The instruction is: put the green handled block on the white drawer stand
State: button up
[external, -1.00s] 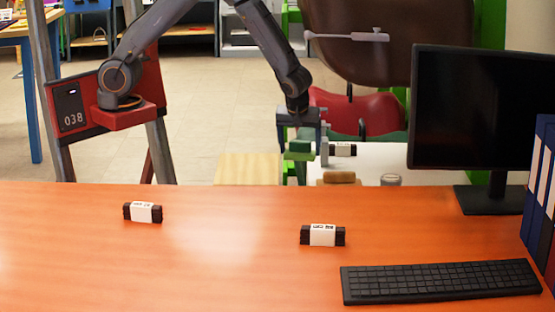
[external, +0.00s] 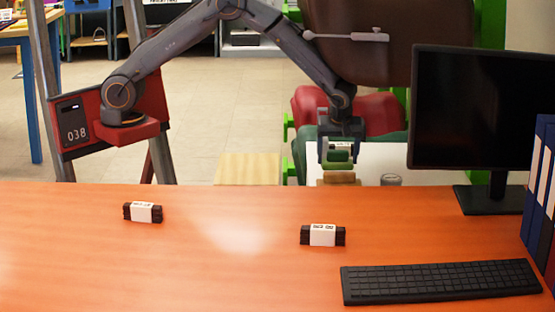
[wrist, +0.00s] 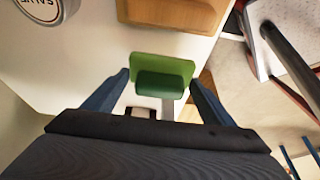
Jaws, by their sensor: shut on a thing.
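The green handled block (external: 338,156) is between the fingers of my gripper (external: 340,163). In the wrist view the block (wrist: 165,67) shows a flat light green part and a darker green handle, with a finger of my gripper (wrist: 160,78) at each side. The white drawer stand (external: 372,153) is behind the desk, and its white top (wrist: 75,65) fills much of the wrist view. The block is over the stand's top; I cannot tell whether it touches it. The stand's drawers are hidden.
A wooden block (external: 338,178) and a round tin (external: 391,180) are on the stand, close to the held block. A black-and-white bundle (wrist: 140,112) is partly hidden behind my gripper. A monitor (external: 470,115) stands at right. A pale wooden surface (external: 248,169) is at left.

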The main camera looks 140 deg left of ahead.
aim_at(338, 163)
jog(key=shift+f, duration=2.15)
jog(key=shift+f, duration=0.2)
jog(key=o, duration=1.1)
jog(key=shift+r, duration=0.1)
jog(key=v, duration=1.2)
jog(key=shift+r, duration=0.15)
